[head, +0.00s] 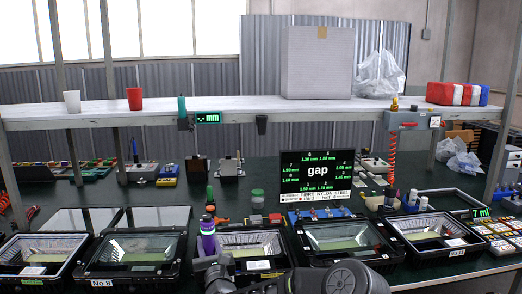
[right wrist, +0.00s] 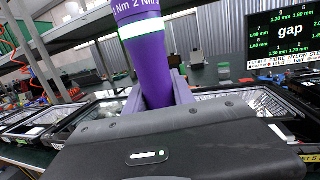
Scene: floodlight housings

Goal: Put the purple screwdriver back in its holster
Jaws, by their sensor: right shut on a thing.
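The purple screwdriver (head: 208,243) stands roughly upright above the housings at the left of centre in the head view. Its thick purple handle (right wrist: 146,62) has a pale green-white band and torque markings in the right wrist view. My right gripper (right wrist: 165,92) is shut on the handle; it also shows low in the head view (head: 212,262). The screwdriver's lower end is hidden. A small dark holder (head: 261,123) hangs from the shelf's front edge and looks empty; I cannot tell for sure that it is the holster. My left gripper is not in view.
Open black floodlight housings (head: 128,283) line the bench front. A shelf (head: 240,108) spans above, with a green tool (head: 182,104) in a holder beside a "mm" display (head: 208,118). A "gap" screen (head: 317,177) stands behind the housings. A red coiled cord (head: 392,150) hangs at right.

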